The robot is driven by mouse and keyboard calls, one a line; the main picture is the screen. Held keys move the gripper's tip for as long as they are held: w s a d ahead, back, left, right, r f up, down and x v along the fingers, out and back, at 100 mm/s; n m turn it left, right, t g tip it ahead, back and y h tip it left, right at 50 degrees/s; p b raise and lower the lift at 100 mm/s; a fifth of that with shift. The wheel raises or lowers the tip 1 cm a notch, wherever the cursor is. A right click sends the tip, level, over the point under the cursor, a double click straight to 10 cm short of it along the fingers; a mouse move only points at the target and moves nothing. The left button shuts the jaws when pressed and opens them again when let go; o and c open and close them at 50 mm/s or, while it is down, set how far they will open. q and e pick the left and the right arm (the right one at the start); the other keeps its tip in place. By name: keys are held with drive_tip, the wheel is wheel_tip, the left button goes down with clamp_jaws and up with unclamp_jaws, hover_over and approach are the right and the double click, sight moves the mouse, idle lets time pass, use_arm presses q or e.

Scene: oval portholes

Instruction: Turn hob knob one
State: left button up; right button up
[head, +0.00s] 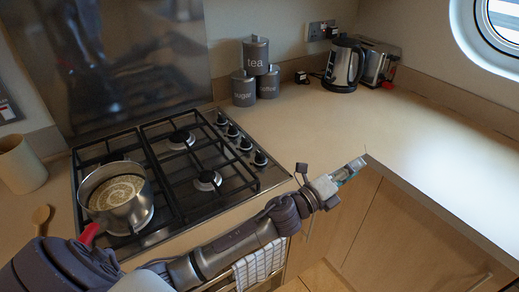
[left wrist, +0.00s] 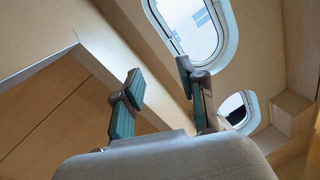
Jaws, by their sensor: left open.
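Several dark hob knobs stand in a row along the right side of the steel gas hob (head: 270,180). The nearest knob (head: 260,158) and the farthest knob (head: 221,119) both show in the head view. I cannot tell which of them is knob one. My left gripper (head: 345,174) is to the right of the knobs, over the worktop's front edge, apart from them and empty. In the left wrist view the left gripper (left wrist: 162,85) has its two fingers spread, with nothing between them. The knobs do not show there. My right gripper is in neither view.
A pan (head: 118,198) with a red handle stands on the hob's front left burner. Canisters (head: 256,56), a kettle (head: 344,64) and a toaster (head: 378,66) stand at the back. The right worktop (head: 440,150) is clear.

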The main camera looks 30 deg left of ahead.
use_arm(q)
drive_tip(key=w+d+r+m+g+h, duration=0.1)
drive_tip(key=d+r+m+g+h, duration=0.45)
drive_tip(key=m, duration=1.05)
wheel_tip(320, 180, up, 2)
drive_tip(key=m+g+y, duration=1.3)
drive_tip(key=m+y, duration=0.1)
drive_tip(key=m, duration=0.2)
hover_over(260, 152)
wheel_tip(260, 152, down, 14)
drive_tip(key=p, duration=0.3)
drive_tip(key=shift+s+r, duration=0.1)
drive_tip(key=shift+r, duration=0.1)
